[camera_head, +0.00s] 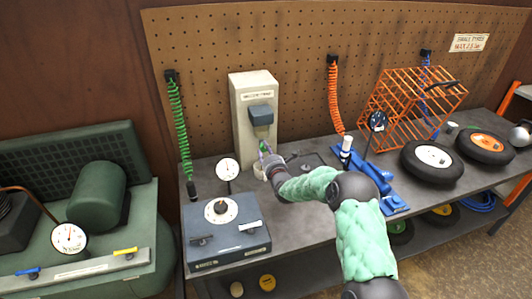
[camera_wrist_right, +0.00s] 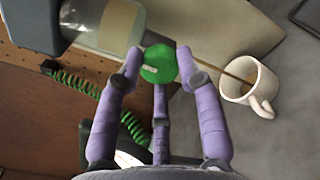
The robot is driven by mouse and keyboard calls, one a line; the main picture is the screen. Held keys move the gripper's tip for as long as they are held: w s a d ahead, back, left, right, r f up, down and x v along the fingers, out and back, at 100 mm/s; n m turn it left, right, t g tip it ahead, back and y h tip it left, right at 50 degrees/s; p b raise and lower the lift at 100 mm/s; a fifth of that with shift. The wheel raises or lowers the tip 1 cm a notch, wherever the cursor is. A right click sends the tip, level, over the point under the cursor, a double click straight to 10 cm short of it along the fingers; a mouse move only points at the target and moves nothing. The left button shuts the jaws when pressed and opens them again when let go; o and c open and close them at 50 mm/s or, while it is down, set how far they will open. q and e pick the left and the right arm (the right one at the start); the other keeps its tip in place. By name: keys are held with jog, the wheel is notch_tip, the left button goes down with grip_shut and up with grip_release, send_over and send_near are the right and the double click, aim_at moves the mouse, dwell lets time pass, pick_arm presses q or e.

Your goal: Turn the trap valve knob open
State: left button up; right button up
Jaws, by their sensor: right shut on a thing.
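The green trap valve knob (camera_wrist_right: 158,63) sits at the end of the clear trap bowl (camera_wrist_right: 108,25) in the right wrist view. My right gripper (camera_wrist_right: 160,72) has its purple fingers closed around the knob, with the knob's green face showing between them. In the head view my right gripper (camera_head: 265,157) reaches in from the right, below the trap's dark blue head (camera_head: 261,115). The trap is mounted on a pale upright block (camera_head: 241,110) at the back of the bench. The knob is mostly hidden by the gripper there. My left gripper is not in view.
A white mug (camera_wrist_right: 237,100) stands close to the knob, with a thin brown stream or rod reaching into it. A dial gauge (camera_head: 228,169) and a grey control box (camera_head: 226,230) stand left of the gripper. An orange cage (camera_head: 408,100) and wheels (camera_head: 432,160) lie to the right.

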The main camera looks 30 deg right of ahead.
jog(key=shift+d+r, duration=0.1)
jog(key=o, duration=1.1)
jog(key=shift+o, duration=0.2)
jog(key=v, duration=1.2)
jog(key=shift+r, duration=0.1)
